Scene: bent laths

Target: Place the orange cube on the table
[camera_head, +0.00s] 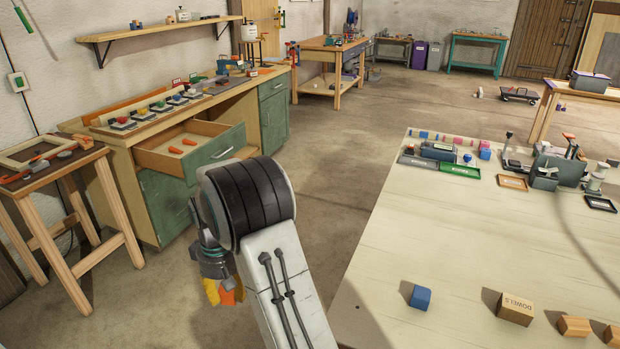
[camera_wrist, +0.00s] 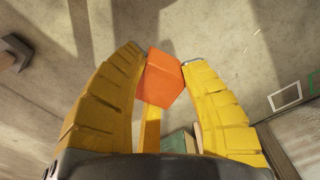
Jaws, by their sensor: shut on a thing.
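An orange cube (camera_wrist: 161,78) is held between the two yellow fingers of my gripper (camera_wrist: 162,75) in the wrist view. The fingers are shut on it, and the bare floor lies below. In the head view my gripper (camera_head: 222,292) hangs low at the left of my arm, with a bit of orange between the yellow fingers. The pale wooden table (camera_head: 460,240) fills the right of the head view. My gripper is to the left of this table, apart from it and over the floor.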

